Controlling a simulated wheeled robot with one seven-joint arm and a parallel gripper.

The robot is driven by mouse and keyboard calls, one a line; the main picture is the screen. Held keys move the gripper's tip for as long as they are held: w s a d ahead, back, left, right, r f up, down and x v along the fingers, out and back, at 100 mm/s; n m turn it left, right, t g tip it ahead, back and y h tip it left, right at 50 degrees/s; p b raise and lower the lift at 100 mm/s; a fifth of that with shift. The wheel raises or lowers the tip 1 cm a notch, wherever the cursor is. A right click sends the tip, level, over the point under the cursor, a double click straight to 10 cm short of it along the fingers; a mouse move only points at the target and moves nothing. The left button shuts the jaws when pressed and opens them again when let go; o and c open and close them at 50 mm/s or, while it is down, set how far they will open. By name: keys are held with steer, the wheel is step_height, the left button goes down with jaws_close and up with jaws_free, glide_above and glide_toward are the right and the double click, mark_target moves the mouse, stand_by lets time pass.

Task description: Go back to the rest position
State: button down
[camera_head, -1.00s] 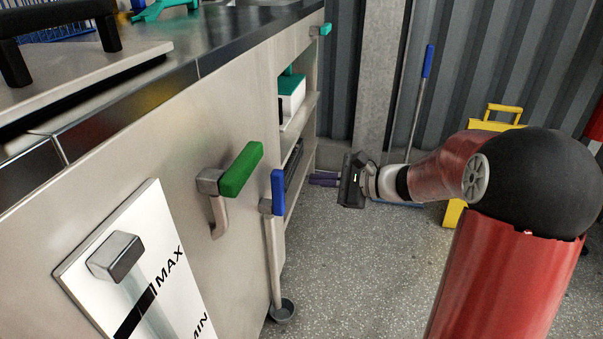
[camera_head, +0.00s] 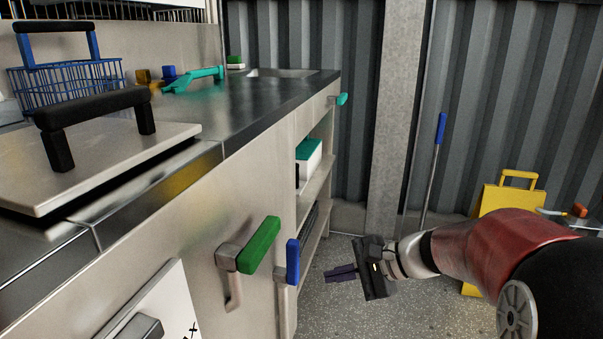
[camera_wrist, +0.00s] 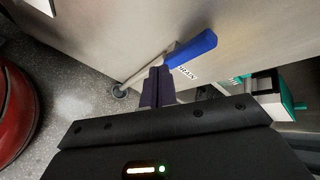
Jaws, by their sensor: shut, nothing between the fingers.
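My gripper (camera_head: 330,274) is at the end of my red arm, in free space right of the steel washer counter in the head view. Its purple fingers are together, with nothing between them, and point left toward the counter front. In the wrist view the shut fingers (camera_wrist: 157,84) appear in front of the blue handle (camera_wrist: 190,48) and its metal rod. The fingers look apart from the handle, though the exact gap is hard to judge.
The counter front carries a green-gripped handle (camera_head: 262,245) and the blue handle (camera_head: 292,262). A white box with a teal lid (camera_head: 308,158) sits on an open shelf. A yellow object (camera_head: 505,198) stands behind my arm.

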steer(key=s+d+r+n+h+p, duration=0.2)
steer(key=s+r+n+h+p, duration=0.1)
steer(key=s, duration=0.6)
steer(key=s+d+r+n+h+p, duration=0.3)
steer(key=s+r+n+h, duration=0.2)
steer(key=s+n+h, duration=0.2)
steer(key=s+n, duration=0.2)
steer(key=s, duration=0.1)
steer(key=shift+r+t+h+p, duration=0.3)
steer(key=shift+r+t+p, duration=0.05)
steer(key=shift+r+t, duration=0.05)
